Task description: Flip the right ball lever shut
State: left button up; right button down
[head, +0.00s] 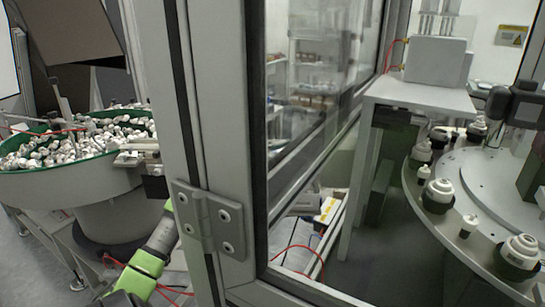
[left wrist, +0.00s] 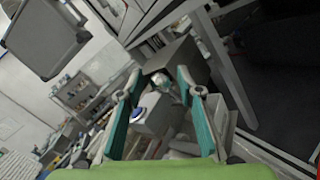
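My left gripper (left wrist: 160,90) shows in the left wrist view with its two teal fingers spread wide apart and nothing held between them. Beyond the fingers is a light grey box with a round blue button (left wrist: 138,112). A small shiny rounded metal part (left wrist: 187,86) shows close to the right finger's tip; I cannot tell whether it belongs to a ball lever. No ball lever can be made out for certain in either view. In the head view my green left arm comes up at the lower left, and its gripper is hidden. My right gripper is not in view.
A grey frame post with a hinge (head: 211,219) stands close in the middle. A green-rimmed bowl (head: 90,184) full of white parts is at left. Shelves (left wrist: 80,92) stand farther off.

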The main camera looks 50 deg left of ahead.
pick_arm(q)
jog(key=r+v, duration=0.1)
jog(key=v, duration=1)
jog(key=shift+s+f, duration=0.4)
jog(key=shift+f, duration=0.1)
